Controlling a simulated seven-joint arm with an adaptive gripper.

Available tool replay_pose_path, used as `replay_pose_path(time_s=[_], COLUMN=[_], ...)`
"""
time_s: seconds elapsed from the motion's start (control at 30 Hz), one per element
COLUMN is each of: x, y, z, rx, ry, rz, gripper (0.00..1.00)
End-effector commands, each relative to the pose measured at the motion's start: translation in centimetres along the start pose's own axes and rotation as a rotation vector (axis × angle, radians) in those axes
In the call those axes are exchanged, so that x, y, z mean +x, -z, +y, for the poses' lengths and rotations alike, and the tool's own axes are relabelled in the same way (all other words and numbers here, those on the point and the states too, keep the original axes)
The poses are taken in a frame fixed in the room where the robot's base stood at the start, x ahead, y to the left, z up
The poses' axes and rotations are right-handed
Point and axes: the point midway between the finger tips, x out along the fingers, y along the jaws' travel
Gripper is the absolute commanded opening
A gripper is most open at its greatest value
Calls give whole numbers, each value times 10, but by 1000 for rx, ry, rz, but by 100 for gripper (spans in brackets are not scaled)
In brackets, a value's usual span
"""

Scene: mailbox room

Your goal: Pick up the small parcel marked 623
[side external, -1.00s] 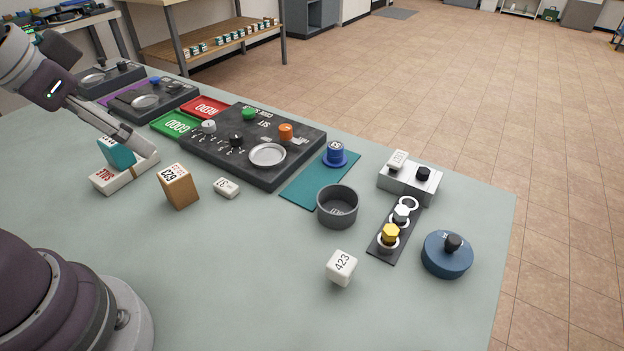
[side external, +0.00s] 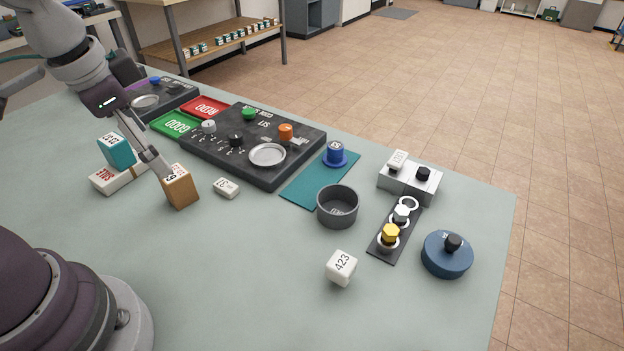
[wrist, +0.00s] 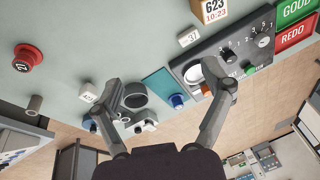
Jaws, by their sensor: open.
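The parcel marked 623 (side external: 181,190) is a small tan box with a white label on top. It stands on the table in the side external view, with its label partly hidden by my gripper. In the wrist view the parcel (wrist: 213,9) is cut off by the top edge, showing "623" and "10:23". My gripper (side external: 160,170) has its fingers at or just above the parcel's upper left in the side external view; I cannot tell if they touch. In the wrist view my gripper (wrist: 164,95) is spread wide, with no object held between the fingers.
A teal box (side external: 116,151) on a white SALE box (side external: 110,180) stands close left of the parcel. A small white block marked 37 (side external: 226,187) lies to its right. The dark control panel (side external: 220,160) is behind. Bare table lies in front.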

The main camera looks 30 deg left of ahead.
Motion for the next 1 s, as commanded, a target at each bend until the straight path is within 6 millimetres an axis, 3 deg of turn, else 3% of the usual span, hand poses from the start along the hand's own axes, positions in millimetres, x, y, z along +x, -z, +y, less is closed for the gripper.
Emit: replay_pose_path(time_s=[0.1,0.3,0.5,0.67,1.0], x=[36,84,105,108,136], y=[5,6,12,15,2], z=[0,-5,-9,-12,-58], rx=[304,867,1308,1436,1442], ry=[71,273,499,581,582], rz=[-216,-588,-908,-1018,-1030], gripper=[79,79,79,79,79])
